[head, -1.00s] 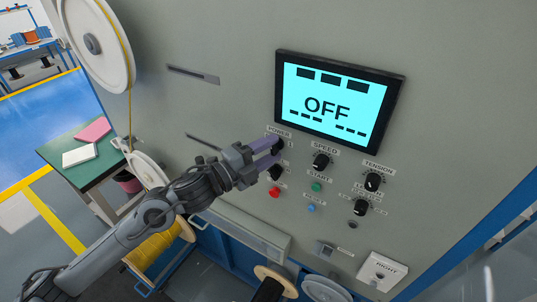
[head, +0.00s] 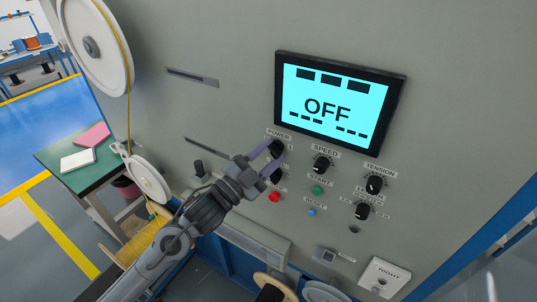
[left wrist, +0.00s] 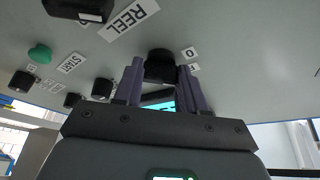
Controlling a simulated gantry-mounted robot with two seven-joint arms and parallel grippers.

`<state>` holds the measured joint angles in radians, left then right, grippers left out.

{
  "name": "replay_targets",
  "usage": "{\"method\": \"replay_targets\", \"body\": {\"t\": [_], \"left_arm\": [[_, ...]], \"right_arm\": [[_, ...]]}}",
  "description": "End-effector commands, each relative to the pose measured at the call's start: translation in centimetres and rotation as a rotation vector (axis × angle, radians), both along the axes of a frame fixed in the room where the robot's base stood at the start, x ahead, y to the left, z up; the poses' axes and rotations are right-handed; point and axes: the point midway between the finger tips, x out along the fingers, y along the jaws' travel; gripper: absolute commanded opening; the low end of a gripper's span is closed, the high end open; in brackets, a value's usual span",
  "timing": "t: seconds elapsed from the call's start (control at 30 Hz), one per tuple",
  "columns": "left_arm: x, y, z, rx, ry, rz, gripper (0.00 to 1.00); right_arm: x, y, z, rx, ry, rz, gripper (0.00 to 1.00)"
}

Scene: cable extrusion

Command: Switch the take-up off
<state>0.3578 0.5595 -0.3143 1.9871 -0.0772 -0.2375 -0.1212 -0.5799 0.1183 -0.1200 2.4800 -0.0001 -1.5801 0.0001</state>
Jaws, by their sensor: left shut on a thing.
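The display (head: 328,107) on the grey cabinet reads OFF on a cyan screen. Below its left corner is the black POWER knob (head: 277,147). My left gripper (head: 269,158) has its purple fingers at this knob. In the left wrist view the black knob (left wrist: 160,66) sits between the two fingers (left wrist: 160,85), with small 0 and 1 labels beside it. The left gripper is shut on the knob. The knob's pointer is hidden. My right gripper does not show.
SPEED knob (head: 321,165) and TENSION knob (head: 374,184) are to the right. A red button (head: 275,196), green START button (head: 317,190) and blue button (head: 311,212) are below. A black knob (head: 276,175) is close under the gripper. A white wheel (head: 100,45) carries yellow cable at upper left.

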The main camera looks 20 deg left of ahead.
Motion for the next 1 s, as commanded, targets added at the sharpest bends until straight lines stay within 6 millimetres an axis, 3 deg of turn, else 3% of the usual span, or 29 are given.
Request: {"method": "replay_targets", "body": {"t": [0.4,0.43,0.6,1.0], "left_arm": [[0.0,0.01,0.06,-0.01,0.0,0.0,0.1],[0.0,0.01,0.06,-0.01,0.0,0.0,0.42],[-0.01,-0.01,0.05,-0.009,0.0,0.0,0.66],[-0.53,0.24,-0.28,-0.006,0.001,0.0,0.66]], "right_arm": [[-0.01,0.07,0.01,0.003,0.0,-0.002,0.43],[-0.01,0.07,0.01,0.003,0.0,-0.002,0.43],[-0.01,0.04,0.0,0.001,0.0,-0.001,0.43],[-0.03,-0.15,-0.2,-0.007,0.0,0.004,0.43]]}}
